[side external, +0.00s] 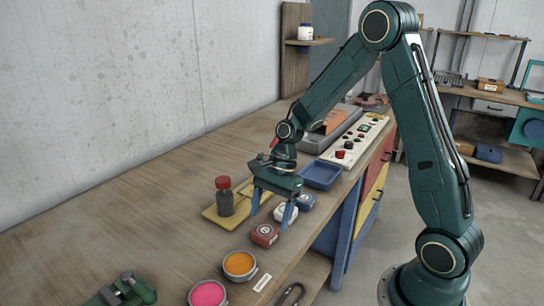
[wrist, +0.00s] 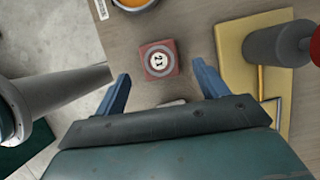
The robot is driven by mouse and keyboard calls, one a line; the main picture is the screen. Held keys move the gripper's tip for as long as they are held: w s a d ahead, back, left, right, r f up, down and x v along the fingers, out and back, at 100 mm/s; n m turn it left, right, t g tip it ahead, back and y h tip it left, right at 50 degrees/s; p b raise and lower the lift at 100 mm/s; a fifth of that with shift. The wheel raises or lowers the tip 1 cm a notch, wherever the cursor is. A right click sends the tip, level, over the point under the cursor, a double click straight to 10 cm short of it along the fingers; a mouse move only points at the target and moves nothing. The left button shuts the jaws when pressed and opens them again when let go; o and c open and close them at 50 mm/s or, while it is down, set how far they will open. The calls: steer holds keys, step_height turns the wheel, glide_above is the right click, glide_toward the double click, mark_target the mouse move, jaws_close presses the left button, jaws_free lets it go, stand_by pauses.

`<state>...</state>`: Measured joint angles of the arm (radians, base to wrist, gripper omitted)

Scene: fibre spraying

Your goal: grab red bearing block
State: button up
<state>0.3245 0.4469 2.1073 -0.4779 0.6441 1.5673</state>
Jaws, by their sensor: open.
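The red bearing block (side external: 265,235) sits on the wooden bench near its front edge. A white block (side external: 285,213) stands behind the red one, and a blue block (side external: 306,202) is farther back. Part of the white block is hidden by a finger.
Orange (side external: 239,264) and pink (side external: 208,294) paint pots are in front. A blue tray (side external: 321,174) lies behind. The left bench area is clear.

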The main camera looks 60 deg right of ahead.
mark_target(266, 230)
steer(key=shift+x, duration=2)
steer(key=c, duration=1.2)
steer(key=shift+c, duration=0.2)
steer(key=shift+r, duration=0.1)
step_height(266, 230, up, 10)
